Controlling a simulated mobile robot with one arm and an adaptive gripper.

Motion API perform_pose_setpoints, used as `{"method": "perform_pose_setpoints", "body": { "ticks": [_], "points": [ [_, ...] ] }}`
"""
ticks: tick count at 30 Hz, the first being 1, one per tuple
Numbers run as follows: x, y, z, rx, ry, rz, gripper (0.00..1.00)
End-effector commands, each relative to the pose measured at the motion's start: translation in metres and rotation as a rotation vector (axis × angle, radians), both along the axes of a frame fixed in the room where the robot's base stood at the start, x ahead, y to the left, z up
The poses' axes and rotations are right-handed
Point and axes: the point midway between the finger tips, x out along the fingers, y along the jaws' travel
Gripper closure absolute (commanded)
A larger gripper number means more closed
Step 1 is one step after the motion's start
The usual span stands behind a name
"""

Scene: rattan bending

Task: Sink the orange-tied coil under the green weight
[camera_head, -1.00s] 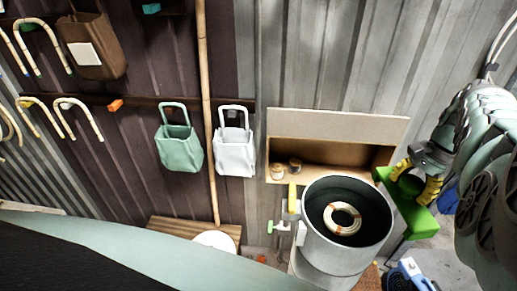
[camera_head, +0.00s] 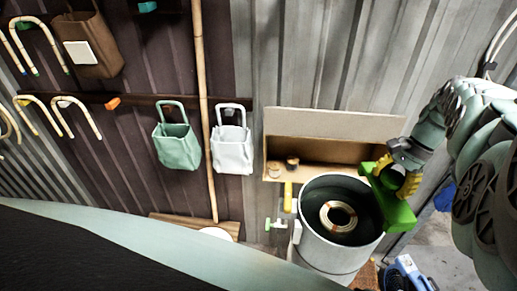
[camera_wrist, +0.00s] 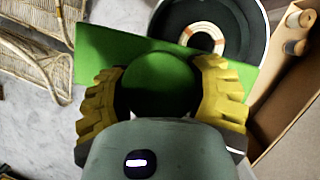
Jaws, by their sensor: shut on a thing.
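The coil (camera_head: 338,217) is a pale ring with orange-brown ties, lying inside the grey drum (camera_head: 338,258). The green weight (camera_head: 393,203) is a flat green block with a rounded knob on top. My gripper (camera_head: 397,182) has yellow fingers shut on the weight's knob, also seen in the wrist view (camera_wrist: 163,88). The weight is held at the right rim of the drum, partly over it, beside the coil and not above it. Whether it touches the rim is unclear.
A cardboard-coloured open box (camera_head: 325,165) with small jars stands behind the drum. A green-handled tap (camera_head: 277,224) and yellow handle (camera_head: 287,197) are on its left. A blue device (camera_head: 405,276) lies at lower right. Mint (camera_head: 177,146) and white (camera_head: 232,149) bins hang on the wall.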

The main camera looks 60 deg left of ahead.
Motion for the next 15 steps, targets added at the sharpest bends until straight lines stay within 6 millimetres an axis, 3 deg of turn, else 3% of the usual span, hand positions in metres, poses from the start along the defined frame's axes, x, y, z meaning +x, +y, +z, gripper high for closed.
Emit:
{"method": "perform_pose_setpoints", "body": {
  "ticks": [15],
  "points": [
    [-0.0013, 0.0041, -0.0016, 0.005, 0.0, -0.013, 0.86]
  ]
}}
